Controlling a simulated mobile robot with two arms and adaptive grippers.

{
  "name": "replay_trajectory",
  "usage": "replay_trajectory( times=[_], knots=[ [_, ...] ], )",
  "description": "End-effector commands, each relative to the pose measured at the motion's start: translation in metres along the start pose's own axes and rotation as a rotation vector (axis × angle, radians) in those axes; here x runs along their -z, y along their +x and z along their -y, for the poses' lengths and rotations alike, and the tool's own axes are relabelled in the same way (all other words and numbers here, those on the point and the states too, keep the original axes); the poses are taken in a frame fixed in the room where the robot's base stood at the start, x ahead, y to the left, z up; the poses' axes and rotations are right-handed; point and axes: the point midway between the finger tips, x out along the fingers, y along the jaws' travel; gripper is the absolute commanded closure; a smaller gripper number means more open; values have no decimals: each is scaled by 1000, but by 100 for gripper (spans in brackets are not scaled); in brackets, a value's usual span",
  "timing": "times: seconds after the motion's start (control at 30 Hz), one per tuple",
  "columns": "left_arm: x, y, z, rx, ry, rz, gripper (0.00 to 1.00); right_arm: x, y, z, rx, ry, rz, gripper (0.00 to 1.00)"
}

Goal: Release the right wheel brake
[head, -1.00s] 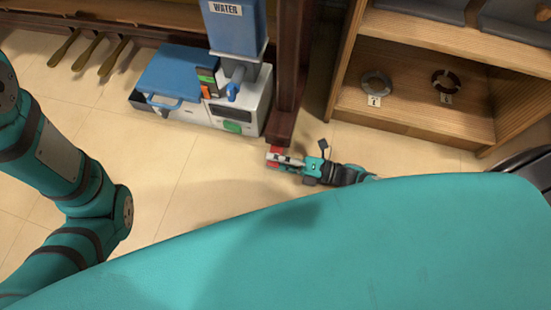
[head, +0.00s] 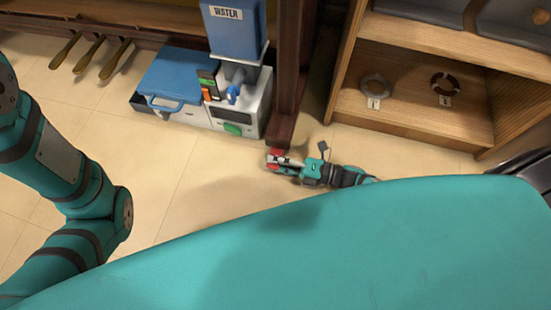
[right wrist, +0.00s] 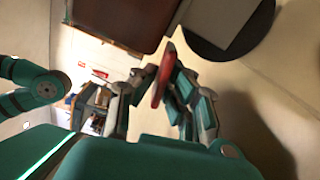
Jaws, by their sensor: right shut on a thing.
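The red brake lever (head: 276,152) is at the foot of the dark wooden post (head: 284,125). My right gripper (head: 272,162) is at the lever, low over the floor, and shut on it. In the right wrist view the red lever (right wrist: 162,76) lies between the two fingers of my right gripper (right wrist: 150,80), nearer the right finger. The gripper partly hides the lever in the head view. The wheel cannot be made out clearly. My left arm shows at the left of the head view, but its gripper is out of view.
A blue and white machine (head: 215,100) with a blue water tank (head: 236,30) stands left of the post. An open wooden cabinet (head: 415,125) with two rings stands at the right. Tiled floor (head: 170,195) is clear at the left.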

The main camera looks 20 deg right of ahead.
Motion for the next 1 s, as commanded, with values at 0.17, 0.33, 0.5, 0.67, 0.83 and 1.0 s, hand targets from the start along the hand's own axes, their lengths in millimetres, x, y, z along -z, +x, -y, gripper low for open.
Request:
replay_trajectory(
  times=[0.17, 0.33, 0.5, 0.67, 0.83, 1.0],
  knots=[
    [-4, 12, 2, 0, 0, 1, 42, 0, 0, -7, 1, 112, 0, 100],
    [-8, 21, 4, 0, 0, 1, 42, -2, 0, -12, 2, 242, 0, 100],
    [-10, 29, 6, 0, 0, 1, 42, -3, 0, -16, 2, 364, 0, 100],
    [-12, 34, 7, 0, 0, 1, 42, -4, 0, -18, 2, 458, 0, 100],
    [-13, 37, 8, 0, 0, 1, 42, -5, 0, -20, 1, 523, 0, 100],
    [-14, 38, 8, 0, 0, 1, 42, -6, 0, -20, 1, 555, 0, 100]
  ],
)
